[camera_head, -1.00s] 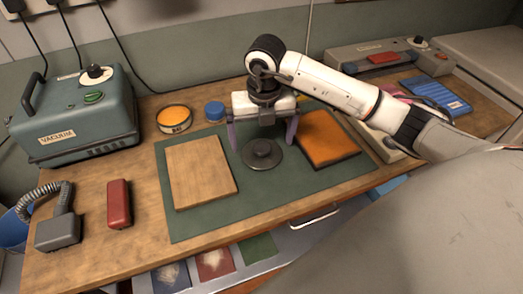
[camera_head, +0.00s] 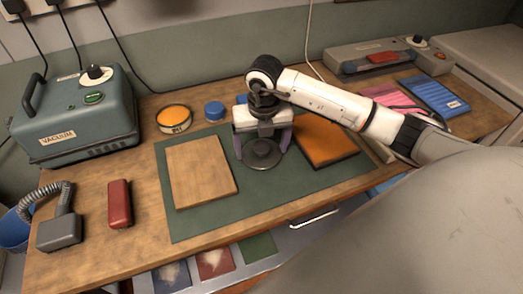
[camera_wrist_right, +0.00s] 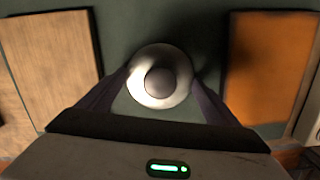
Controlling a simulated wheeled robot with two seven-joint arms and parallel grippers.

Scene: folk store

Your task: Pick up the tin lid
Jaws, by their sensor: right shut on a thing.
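The tin lid (camera_head: 262,154) is a round grey disc with a raised knob, lying on the green mat between a bare wood board and an orange board. It also shows in the right wrist view (camera_wrist_right: 160,77), between the two fingers. My right gripper (camera_head: 262,152) reaches down over it from behind, its purple fingers at the lid's left and right rims. It is shut on the lid; no gap between lid and mat can be made out. In the right wrist view the gripper (camera_wrist_right: 160,82) frames the lid. My left gripper is not in view.
The wood board (camera_head: 200,172) and orange board (camera_head: 325,144) lie close on either side. An open tin with orange contents (camera_head: 174,118) and a blue-lidded jar (camera_head: 214,111) stand behind. A vacuum unit (camera_head: 75,115) is at left, a red block (camera_head: 119,204) in front of it.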

